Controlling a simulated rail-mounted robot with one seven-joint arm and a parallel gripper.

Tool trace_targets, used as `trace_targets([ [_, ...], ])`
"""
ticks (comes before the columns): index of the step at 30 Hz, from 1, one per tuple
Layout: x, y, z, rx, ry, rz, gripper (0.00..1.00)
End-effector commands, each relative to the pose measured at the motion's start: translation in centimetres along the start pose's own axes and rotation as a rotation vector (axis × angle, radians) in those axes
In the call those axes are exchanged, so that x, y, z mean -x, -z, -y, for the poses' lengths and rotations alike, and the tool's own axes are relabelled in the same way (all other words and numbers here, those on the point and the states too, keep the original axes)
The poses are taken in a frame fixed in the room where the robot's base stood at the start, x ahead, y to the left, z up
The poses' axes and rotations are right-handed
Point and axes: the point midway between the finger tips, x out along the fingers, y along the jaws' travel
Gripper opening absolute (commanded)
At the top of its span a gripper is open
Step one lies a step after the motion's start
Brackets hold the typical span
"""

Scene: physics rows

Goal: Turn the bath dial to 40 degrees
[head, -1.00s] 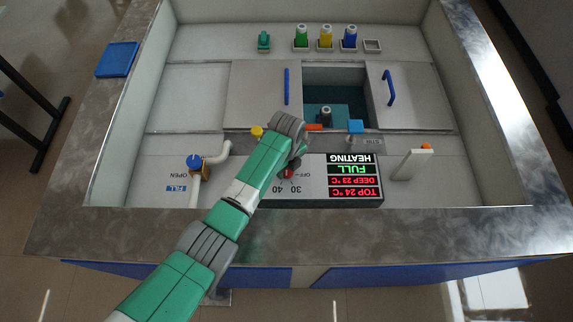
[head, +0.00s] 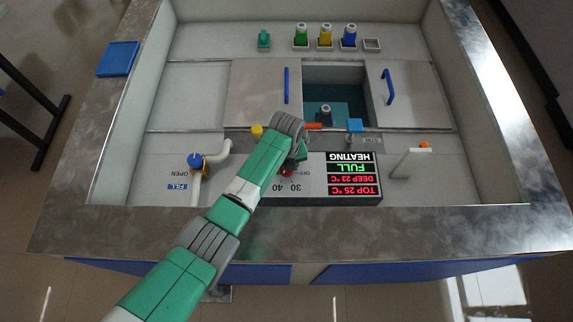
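The bath dial (head: 288,173) is a small red-marked knob on the grey control panel, with OFF, 30 and 40 printed around it. It is partly covered by my arm, and I cannot tell exactly where its pointer stands. My gripper (head: 300,152) is at the end of the green arm, right at or just above the dial. Its fingers are mostly hidden behind the wrist, so whether they touch the dial is unclear. The display (head: 354,175) on the panel reads TOP 25 °C, DEEP 23 °C, FULL and HEATING, upside down in this view.
A water bath (head: 348,112) with a dark bottle lies open behind the panel, between sliding lids with blue handles. A blue-knobbed fill valve (head: 195,160) and pipe stand left. A white post with an orange tip (head: 412,160) stands right. Capped bottles (head: 325,36) line the back.

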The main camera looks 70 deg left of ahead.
Motion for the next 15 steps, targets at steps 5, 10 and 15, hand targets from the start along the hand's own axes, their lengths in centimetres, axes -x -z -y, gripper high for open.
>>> trace_targets([
  [5, 0.19, -0.04, 0.05, -0.002, 0.0, 0.0, 0.17],
  [10, 0.19, -0.04, 0.05, -0.001, 0.001, 0.0, 0.41],
  [15, 0.14, -0.03, 0.04, -0.001, 0.0, 0.0, 0.61],
])
